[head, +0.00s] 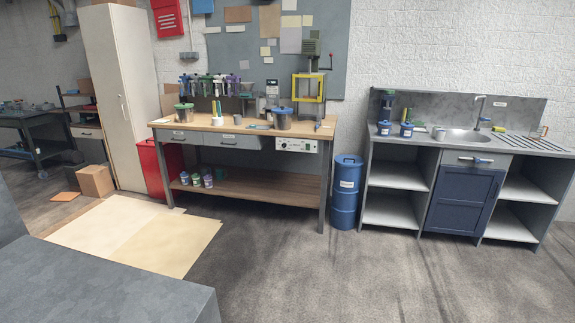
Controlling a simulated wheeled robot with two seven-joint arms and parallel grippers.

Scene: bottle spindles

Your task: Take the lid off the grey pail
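Two grey-looking lidded pails stand upright on the wooden-topped workbench in the head view. One pail (282,122) has a blue lid (282,110) and stands right of the bench's middle, near the yellow-framed press. The other pail (183,116) has a green lid (184,106) and stands at the bench's left end. Both lids appear to be on. The pails are small in the picture, so I cannot tell for certain which one is the task's grey pail. Neither of my grippers shows, and the bench is some distance ahead across the floor.
The workbench (240,129) also carries a yellow press (307,88) and several bottles. A blue drum (346,190) stands at its right, before the sink unit (472,148). A red bin (155,165) stands at its left. A grey block (120,280) fills the lower left. The middle floor is clear.

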